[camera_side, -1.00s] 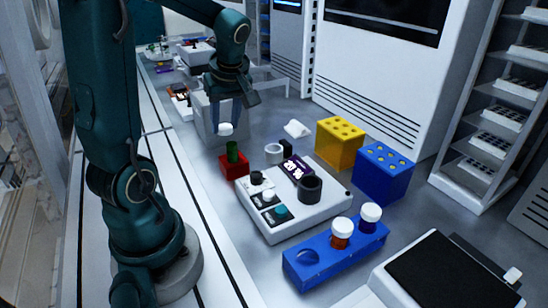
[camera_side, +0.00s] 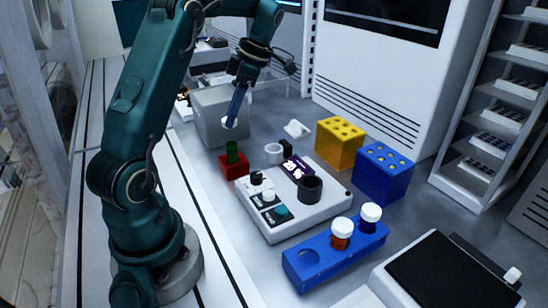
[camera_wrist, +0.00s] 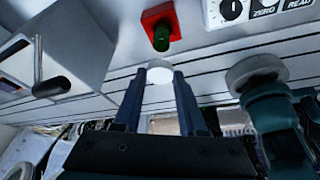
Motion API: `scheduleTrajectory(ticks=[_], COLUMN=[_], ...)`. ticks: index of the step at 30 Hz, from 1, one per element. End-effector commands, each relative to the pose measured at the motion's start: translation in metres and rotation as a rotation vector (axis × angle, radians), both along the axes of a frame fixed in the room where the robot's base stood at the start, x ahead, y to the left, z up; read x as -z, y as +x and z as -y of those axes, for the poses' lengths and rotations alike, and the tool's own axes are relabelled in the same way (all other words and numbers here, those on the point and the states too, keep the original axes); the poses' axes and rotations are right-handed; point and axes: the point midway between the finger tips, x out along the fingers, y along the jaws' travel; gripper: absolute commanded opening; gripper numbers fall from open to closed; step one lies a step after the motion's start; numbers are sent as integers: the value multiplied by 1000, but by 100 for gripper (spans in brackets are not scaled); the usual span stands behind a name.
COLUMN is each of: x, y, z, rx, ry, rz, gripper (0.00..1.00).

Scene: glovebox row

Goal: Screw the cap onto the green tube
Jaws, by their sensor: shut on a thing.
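The green tube (camera_side: 232,152) stands upright and open in a small red block (camera_side: 234,169). In the wrist view the green tube (camera_wrist: 161,38) and the red block (camera_wrist: 152,17) show near the top. My gripper (camera_side: 232,114) is shut on a white cap (camera_side: 228,123), which it holds above and a little behind the tube, apart from it. The gripper leans over in the side view. In the wrist view the white cap (camera_wrist: 160,72) sits between the two fingertips.
A white device with a display (camera_side: 290,205) stands right of the red block. A blue rack (camera_side: 310,273) holds two white-capped tubes. Yellow (camera_side: 340,150) and blue (camera_side: 390,185) blocks with holes stand farther right. A grey box (camera_side: 220,112) stands close behind the cap.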

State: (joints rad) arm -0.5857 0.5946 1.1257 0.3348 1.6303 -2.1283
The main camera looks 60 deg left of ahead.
Motion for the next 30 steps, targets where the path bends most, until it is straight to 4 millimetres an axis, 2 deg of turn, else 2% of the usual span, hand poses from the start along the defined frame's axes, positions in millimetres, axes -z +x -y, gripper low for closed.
scheduleTrajectory(ticks=[11, 30], x=[2, 43], y=[0, 0], z=[0, 0], rx=[-2, -1], ry=[2, 2], rz=[-5, -6], gripper=[0, 0])
